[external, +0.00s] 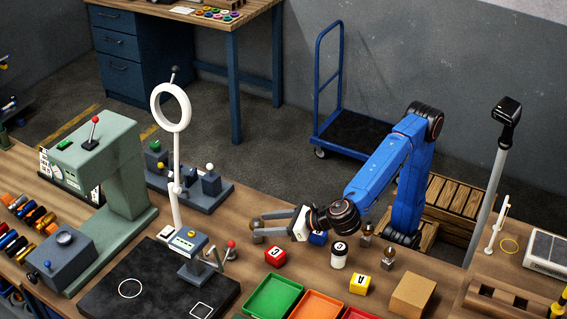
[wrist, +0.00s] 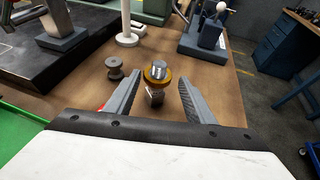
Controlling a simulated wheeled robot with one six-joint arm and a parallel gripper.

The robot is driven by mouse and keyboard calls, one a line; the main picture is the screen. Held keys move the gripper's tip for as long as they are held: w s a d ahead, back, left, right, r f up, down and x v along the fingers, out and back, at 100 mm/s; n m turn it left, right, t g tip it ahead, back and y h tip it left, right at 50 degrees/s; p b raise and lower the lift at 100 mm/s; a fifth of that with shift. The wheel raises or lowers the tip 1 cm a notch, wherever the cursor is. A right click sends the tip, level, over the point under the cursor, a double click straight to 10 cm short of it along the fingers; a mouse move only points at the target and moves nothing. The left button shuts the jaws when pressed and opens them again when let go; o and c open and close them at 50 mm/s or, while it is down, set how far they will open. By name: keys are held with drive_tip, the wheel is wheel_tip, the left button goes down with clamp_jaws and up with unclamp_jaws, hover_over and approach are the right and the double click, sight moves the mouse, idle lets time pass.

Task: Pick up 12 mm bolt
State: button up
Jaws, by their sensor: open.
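My gripper (external: 254,228) reaches left over the wooden bench, with its two fingers apart and nothing clamped. In the wrist view, between the open fingers of my gripper (wrist: 158,80), stands a small upright piece with a grey top and yellow-brass rim (wrist: 157,73) above a darker lower part (wrist: 155,97). It may be the bolt, but no size can be read. It appears apart from both fingers. Two small metal-and-brass pieces, one behind (external: 366,231) and one in front (external: 388,259), stand right of my gripper.
A dark spool-shaped piece (wrist: 114,68) stands left of the fingers. A red block (external: 275,256), a white-and-black cylinder (external: 339,255), a yellow block (external: 359,285) and a cardboard box (external: 412,293) stand nearby. Green (external: 273,298) and orange trays lie in front. The ring-topped stand (external: 177,180) rises at left.

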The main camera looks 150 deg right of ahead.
sight(391, 246)
drive_tip(key=shift+a+r, duration=0.2)
drive_tip(key=shift+a, duration=0.05)
drive_tip(key=s+a+r+m+y, duration=0.1)
drive_tip(key=a+r+y, duration=0.1)
drive_tip(key=a, duration=0.5)
drive_tip(key=s+a+r+m+g+y, duration=0.1)
drive_tip(key=a+r+y, duration=0.2)
drive_tip(key=a, duration=0.4)
drive_tip(key=a+r+m+g+y, duration=0.1)
drive_tip(key=a+r+y, duration=0.1)
drive_tip(key=a, duration=0.6)
drive_tip(key=shift+s+r+y, duration=0.35)
drive_tip(key=shift+s+y, duration=0.05)
drive_tip(key=shift+y, duration=0.3)
drive_tip(key=s+a+r+n+y, duration=0.1)
drive_tip(key=s+a+r+y, duration=0.25)
drive_tip(key=a, duration=0.35)
drive_tip(key=s+a+r+n+y, duration=0.1)
drive_tip(key=s+a+r+y, duration=0.2)
drive_tip(key=a, duration=0.5)
drive_tip(key=shift+g+h, duration=0.4)
drive_tip(key=shift+h, duration=0.35)
drive_tip(key=f, duration=1.6)
drive_tip(key=shift+w+d+f, duration=0.1)
drive_tip(key=shift+w+d, duration=0.05)
drive_tip(key=shift+w, duration=0.15)
clamp_jaws()
